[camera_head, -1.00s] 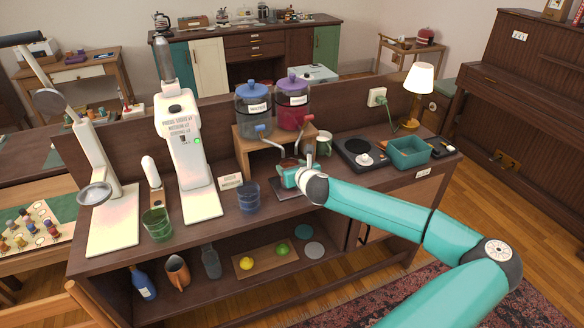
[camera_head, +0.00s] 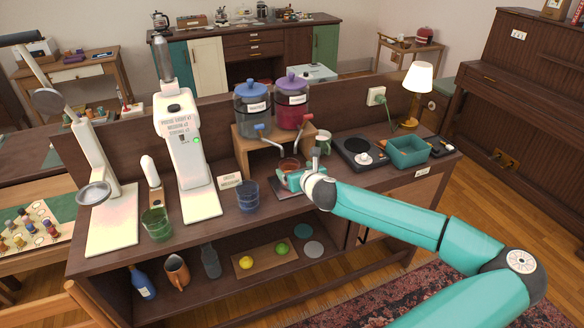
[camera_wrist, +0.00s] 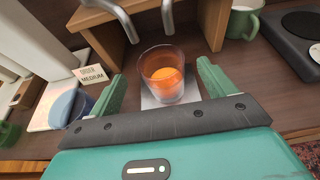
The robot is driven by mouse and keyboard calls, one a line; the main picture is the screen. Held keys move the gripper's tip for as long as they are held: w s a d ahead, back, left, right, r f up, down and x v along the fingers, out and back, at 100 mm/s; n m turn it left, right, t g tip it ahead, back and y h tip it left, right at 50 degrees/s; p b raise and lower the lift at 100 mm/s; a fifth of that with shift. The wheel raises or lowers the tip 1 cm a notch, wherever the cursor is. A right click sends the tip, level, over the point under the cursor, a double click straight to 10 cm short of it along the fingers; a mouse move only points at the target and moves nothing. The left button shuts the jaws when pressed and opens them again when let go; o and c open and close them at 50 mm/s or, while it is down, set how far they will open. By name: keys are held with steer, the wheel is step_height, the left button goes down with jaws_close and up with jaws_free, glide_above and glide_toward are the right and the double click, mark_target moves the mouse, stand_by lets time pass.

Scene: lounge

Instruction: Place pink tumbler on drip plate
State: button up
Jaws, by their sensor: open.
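The pink tumbler (camera_wrist: 162,72) is a clear reddish-pink glass, upright on the light grey drip plate (camera_wrist: 190,93) below two metal taps in the wrist view. Something round and orange shows inside or through its lower part. In the head view the tumbler (camera_head: 289,164) shows just behind my gripper (camera_head: 292,177). In the wrist view my gripper (camera_wrist: 160,75) is open, with one green finger left of the tumbler and one right, and gaps on both sides. The exact depth of the fingertips beside the glass is hard to tell.
A wooden stand (camera_head: 243,150) bears a blue-lidded dispenser (camera_head: 253,108) and a purple-lidded dispenser (camera_head: 292,101). A blue tumbler (camera_head: 248,197) and a small sign (camera_head: 230,181) stand to the left. A green mug (camera_head: 322,143), a hotplate (camera_head: 358,150) and a teal tray (camera_head: 408,152) are to the right.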

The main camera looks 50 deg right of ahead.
steer(key=v, duration=0.7)
steer(key=shift+s+a, duration=0.2)
steer(key=shift+s, duration=0.1)
steer(key=shift+r, duration=0.1)
